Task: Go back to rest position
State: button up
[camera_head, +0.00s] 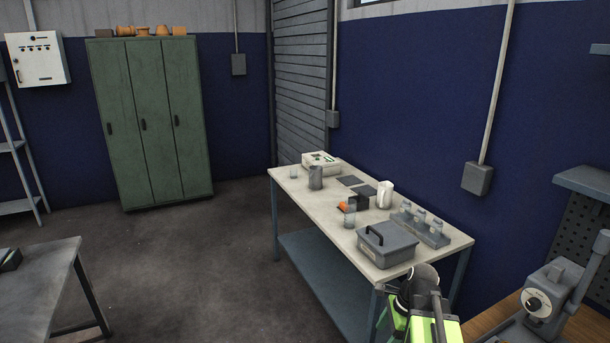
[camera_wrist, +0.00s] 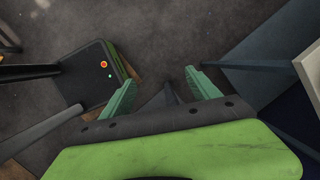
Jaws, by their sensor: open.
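My gripper (camera_wrist: 162,77) shows in the wrist view with its two green fingers spread apart. Nothing is between them, and the dark floor (camera_wrist: 165,40) lies beyond. In the head view, part of my green and black arm is at the bottom, right of centre, in front of the near end of the workbench (camera_head: 310,202). The fingers cannot be made out in that view.
The workbench carries a grey toolbox (camera_head: 386,246), a rack of bottles (camera_head: 425,234) and a white instrument (camera_head: 321,161). A grey device (camera_head: 545,300) stands at right. Another table (camera_head: 40,285) is at left. Floor between is clear to the green lockers (camera_head: 150,120).

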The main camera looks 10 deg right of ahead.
jog(key=s+a+f+n+g+h+b, duration=0.1)
jog(key=a+f+n+h, duration=0.2)
jog(key=a+n, duration=1.1)
jog(key=n, duration=0.6)
jog(key=shift+s+a+f+b, duration=0.15)
jog(key=shift+s+a+b, duration=0.1)
jog(key=shift+b, duration=0.15)
